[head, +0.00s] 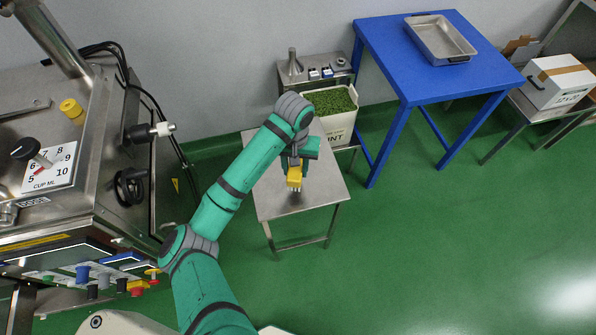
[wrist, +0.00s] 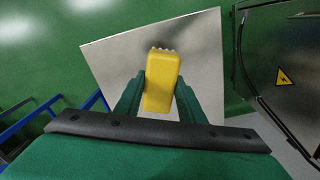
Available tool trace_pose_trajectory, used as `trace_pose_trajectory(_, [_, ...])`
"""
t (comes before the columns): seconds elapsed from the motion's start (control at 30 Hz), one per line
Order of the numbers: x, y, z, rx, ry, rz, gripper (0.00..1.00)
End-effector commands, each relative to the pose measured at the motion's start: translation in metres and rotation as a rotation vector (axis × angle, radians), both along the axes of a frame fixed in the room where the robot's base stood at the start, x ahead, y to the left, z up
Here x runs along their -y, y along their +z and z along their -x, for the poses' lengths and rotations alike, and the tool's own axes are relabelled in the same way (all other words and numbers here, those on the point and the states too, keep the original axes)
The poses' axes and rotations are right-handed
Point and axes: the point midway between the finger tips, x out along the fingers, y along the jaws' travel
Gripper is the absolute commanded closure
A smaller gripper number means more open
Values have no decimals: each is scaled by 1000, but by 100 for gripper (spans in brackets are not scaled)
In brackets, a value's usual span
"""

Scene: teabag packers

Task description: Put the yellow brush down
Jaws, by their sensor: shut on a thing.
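The yellow brush (head: 294,177) is held in my gripper (head: 297,165), over the small steel table (head: 318,188). In the wrist view the brush (wrist: 162,82) sits between the two green fingers of my gripper (wrist: 160,95), which are shut on it. Its pale bristle tips show at the far end. The bare top of the steel table (wrist: 205,55) lies behind it. I cannot tell whether the brush touches the tabletop or hangs just above it.
A bin of green leaves (head: 332,103) stands behind the steel table. A blue table (head: 400,60) with a metal tray (head: 440,58) is at the back right. A large steel machine (head: 90,190) is on the left. The tabletop's front part is clear.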

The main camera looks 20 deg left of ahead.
Motion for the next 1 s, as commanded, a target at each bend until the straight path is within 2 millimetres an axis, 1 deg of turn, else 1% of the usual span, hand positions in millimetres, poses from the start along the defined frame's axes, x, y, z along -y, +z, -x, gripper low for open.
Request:
trace_pose_trajectory(0.1, [0,-13,-11,0,2,-2,82])
trace_pose_trajectory(0.37, [1,-28,-24,0,2,-3,82])
trace_pose_trajectory(0.5, [0,-48,-23,-2,3,-3,82])
trace_pose_trajectory(0.6, [0,-57,-23,0,3,-2,82])
trace_pose_trajectory(1.0, [1,-61,-23,1,3,-1,82])
